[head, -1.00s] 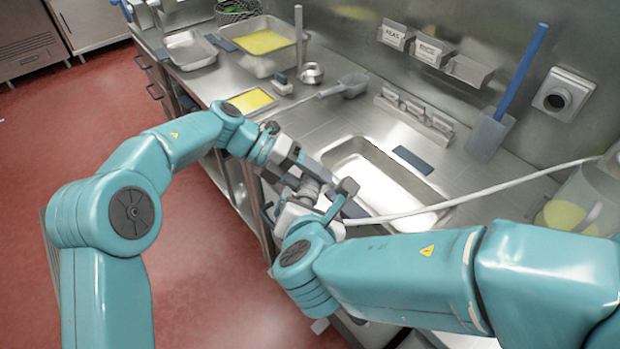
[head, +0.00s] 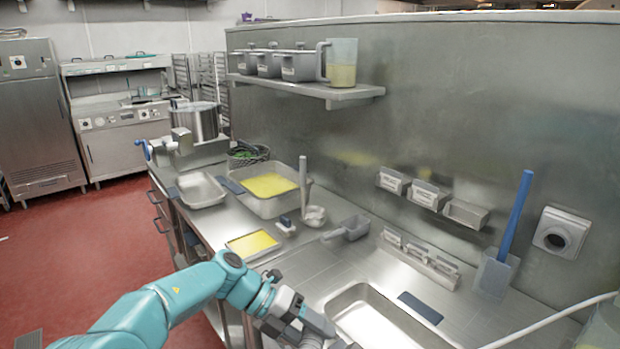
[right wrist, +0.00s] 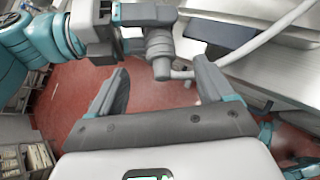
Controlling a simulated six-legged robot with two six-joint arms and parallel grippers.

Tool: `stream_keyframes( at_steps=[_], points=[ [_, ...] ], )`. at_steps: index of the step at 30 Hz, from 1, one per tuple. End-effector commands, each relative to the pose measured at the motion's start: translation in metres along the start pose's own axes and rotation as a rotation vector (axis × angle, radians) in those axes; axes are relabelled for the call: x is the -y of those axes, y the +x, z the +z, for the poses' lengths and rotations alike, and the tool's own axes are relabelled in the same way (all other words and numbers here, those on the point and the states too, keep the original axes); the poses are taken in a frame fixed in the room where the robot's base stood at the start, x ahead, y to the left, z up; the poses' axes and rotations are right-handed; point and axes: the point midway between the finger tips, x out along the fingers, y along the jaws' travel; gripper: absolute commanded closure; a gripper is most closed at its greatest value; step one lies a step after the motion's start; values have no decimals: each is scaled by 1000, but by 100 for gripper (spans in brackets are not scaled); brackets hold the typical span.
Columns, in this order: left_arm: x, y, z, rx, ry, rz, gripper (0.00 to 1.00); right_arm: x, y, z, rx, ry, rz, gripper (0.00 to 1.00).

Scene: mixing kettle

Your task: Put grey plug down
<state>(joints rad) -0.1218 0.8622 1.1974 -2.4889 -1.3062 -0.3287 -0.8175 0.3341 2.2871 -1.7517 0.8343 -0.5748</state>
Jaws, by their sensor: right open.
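The grey plug (right wrist: 158,48) is a stubby ribbed cylinder with a small side arm. In the right wrist view it is at the top centre, at my left gripper (right wrist: 122,30), whose jaws look shut on it. In the head view my left gripper (head: 305,325) is at the bottom edge, with the plug (head: 312,340) partly cut off below it. My right gripper (right wrist: 160,95) is open and empty, its two fingers spread just below the plug and apart from it. It is out of the head view.
A white hose (head: 555,318) crosses at the right, and passes close by in the right wrist view (right wrist: 272,38). A round-holed wall socket (head: 562,233) is at the right.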

Motion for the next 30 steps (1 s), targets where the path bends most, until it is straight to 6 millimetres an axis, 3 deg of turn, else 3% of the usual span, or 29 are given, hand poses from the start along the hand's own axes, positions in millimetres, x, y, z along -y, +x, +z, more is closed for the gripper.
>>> stream_keyframes(
  at_steps=[6, 12, 18, 30],
  points=[
    [0, 0, 0, 0, 0, 0, 74, 1, 49, 0, -1, 0, -4, 19],
    [0, 0, 0, 0, 0, 0, 74, 1, 80, 0, -1, 1, -2, 19],
    [1, -13, 0, -1, 1, -2, 74, 1, 81, 0, 1, 2, -2, 19],
    [3, -14, -1, -2, 2, -4, 74, 4, 82, -2, -4, 1, -10, 19]
  ],
)
